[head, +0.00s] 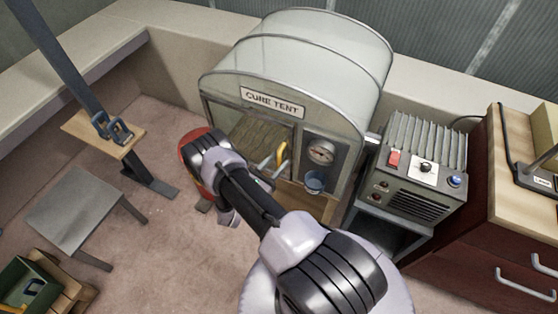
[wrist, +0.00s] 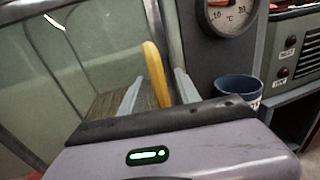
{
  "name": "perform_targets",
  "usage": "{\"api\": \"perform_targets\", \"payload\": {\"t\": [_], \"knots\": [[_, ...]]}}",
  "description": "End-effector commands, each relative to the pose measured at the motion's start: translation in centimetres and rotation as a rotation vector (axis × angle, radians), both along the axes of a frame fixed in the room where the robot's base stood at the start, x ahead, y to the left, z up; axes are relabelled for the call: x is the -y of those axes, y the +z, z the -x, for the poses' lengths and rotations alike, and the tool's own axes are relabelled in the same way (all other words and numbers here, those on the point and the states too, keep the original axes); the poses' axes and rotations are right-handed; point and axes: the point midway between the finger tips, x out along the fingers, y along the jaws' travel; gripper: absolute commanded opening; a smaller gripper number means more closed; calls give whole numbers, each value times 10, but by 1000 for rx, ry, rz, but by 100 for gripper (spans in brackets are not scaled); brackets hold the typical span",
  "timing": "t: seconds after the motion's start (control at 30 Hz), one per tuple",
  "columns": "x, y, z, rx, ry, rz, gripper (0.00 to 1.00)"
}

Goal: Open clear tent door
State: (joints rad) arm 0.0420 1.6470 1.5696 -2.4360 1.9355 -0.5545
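The clear tent door (head: 248,130) is the see-through front left panel of the domed cure tent (head: 312,58). It looks shut. It fills the left of the wrist view (wrist: 75,65). A yellow upright handle (head: 282,153) stands near the door's right edge; it also shows in the wrist view (wrist: 156,75). My gripper (head: 268,162) is at the handle. In the wrist view my two grey fingers (wrist: 158,90) are apart, with the handle between them and gaps visible on both sides. My forearm hides the lower door in the head view.
Right of the door are a round temperature gauge (head: 321,152) and a blue cup (head: 315,182). A finned grey power unit (head: 420,165) stands farther right beside a drawer cabinet (head: 505,215). A grey stool (head: 75,212) is at left on open carpet. A red object (head: 189,150) is partly behind my wrist.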

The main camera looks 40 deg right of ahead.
Motion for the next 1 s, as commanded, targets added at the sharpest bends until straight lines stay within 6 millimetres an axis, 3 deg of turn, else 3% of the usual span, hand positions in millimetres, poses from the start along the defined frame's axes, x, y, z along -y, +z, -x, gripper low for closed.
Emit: {"api": "perform_targets", "payload": {"t": [0.13,0.4,0.43,0.63,1.0], "knots": [[11,0,-2,0,-1,0,39],[13,0,-3,-1,1,0,39],[13,0,-3,-1,1,0,38],[13,0,-2,-1,0,0,0],[13,0,-2,-1,0,0,0]]}}
